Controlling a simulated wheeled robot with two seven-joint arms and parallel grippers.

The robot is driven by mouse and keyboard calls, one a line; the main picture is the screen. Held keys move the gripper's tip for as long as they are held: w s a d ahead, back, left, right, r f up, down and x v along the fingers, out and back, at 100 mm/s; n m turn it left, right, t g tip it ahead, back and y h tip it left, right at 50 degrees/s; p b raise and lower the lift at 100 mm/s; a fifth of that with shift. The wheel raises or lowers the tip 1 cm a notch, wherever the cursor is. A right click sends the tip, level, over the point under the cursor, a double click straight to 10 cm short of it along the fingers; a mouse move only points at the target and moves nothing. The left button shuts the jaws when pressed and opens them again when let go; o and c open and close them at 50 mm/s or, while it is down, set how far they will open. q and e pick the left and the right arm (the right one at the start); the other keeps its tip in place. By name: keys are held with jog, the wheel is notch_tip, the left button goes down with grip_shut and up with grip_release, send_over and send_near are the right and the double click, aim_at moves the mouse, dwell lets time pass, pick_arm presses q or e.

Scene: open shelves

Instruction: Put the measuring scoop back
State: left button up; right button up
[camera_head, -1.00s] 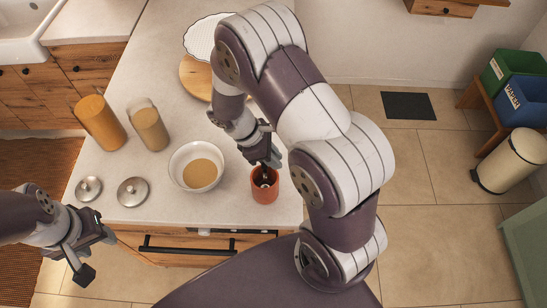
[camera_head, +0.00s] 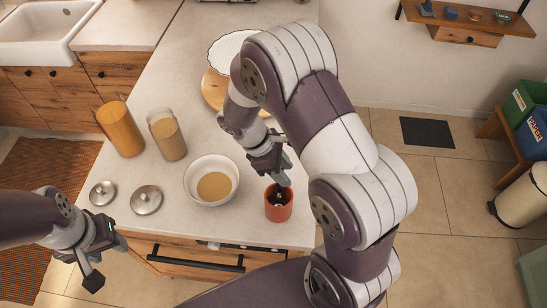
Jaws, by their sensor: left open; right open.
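An orange-red cup (camera_head: 278,208) stands near the counter's front edge. Something dark sits inside it, possibly the measuring scoop (camera_head: 279,197), but it is too small to tell. My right gripper (camera_head: 279,174) is open just above the cup's rim, pointing down. A white bowl (camera_head: 190,190) holding a tan powder or liquid stands to the left of the cup. My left gripper (camera_head: 108,262) is open and empty, in front of the counter and below the lids.
A glass jar (camera_head: 168,138) with tan contents and an orange canister (camera_head: 121,130) stand behind the bowl. Two metal lids (camera_head: 146,200) (camera_head: 102,193) lie at the left. A round wooden board (camera_head: 213,91) and white fluted dish (camera_head: 226,50) are further back.

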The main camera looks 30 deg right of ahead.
jog(key=p+v, duration=0.5)
jog(key=v, duration=0.3)
jog(key=s+r+m+t+y, duration=0.4)
jog(key=s+m, duration=0.4)
jog(key=m, duration=0.3)
jog(key=shift+a+r+y, duration=0.4)
jog(key=shift+a+r, duration=0.05)
jog(key=shift+r, duration=0.2)
jog(key=shift+w, duration=0.25)
